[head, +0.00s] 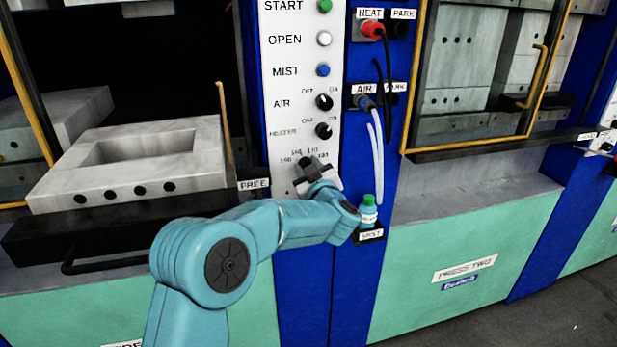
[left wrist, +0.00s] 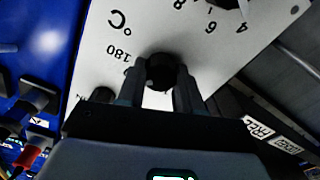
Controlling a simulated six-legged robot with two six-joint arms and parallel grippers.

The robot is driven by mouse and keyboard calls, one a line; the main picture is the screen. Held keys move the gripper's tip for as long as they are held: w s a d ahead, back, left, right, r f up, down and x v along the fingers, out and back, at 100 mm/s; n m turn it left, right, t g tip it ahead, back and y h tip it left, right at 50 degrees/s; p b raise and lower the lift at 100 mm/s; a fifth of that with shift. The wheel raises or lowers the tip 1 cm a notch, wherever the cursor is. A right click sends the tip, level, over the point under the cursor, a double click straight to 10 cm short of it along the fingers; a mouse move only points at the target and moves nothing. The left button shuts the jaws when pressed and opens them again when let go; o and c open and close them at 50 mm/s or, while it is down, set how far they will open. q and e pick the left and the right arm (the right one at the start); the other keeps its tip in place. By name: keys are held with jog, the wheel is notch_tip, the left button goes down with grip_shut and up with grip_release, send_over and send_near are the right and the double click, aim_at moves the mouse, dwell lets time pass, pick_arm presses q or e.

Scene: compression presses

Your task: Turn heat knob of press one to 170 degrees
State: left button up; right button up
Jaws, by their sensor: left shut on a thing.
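The heat knob (head: 305,163) is a small black dial low on the white control panel of the press on the left, with degree numbers printed around it. My left gripper (head: 318,180) is at this dial. In the left wrist view the dark round knob (left wrist: 161,72) sits between the two fingers of my left gripper (left wrist: 159,88), which is shut on it. The printed 180 and °C show upside down beside it there. The knob's pointer setting cannot be read, and the gripper hides part of the scale. My right gripper is not in view.
Above are the heater switch (head: 323,131), air switch (head: 324,102) and start, open and mist buttons. A green-capped bottle (head: 368,212) stands close right of the gripper. Hoses (head: 375,160) hang nearby. A grey mould (head: 135,165) sits on the left press's tray.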

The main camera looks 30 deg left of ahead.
pick_arm(q)
jog(key=shift+n+b, duration=1.6)
jog(key=shift+n, duration=0.6)
jog(key=o, duration=1)
jog(key=b+v, duration=0.1)
jog(key=v, duration=1.5)
jog(key=shift+s+d+b, duration=0.1)
jog(key=shift+s+b, duration=0.05)
jog(key=shift+b, duration=0.25)
jog(key=shift+d, duration=0.1)
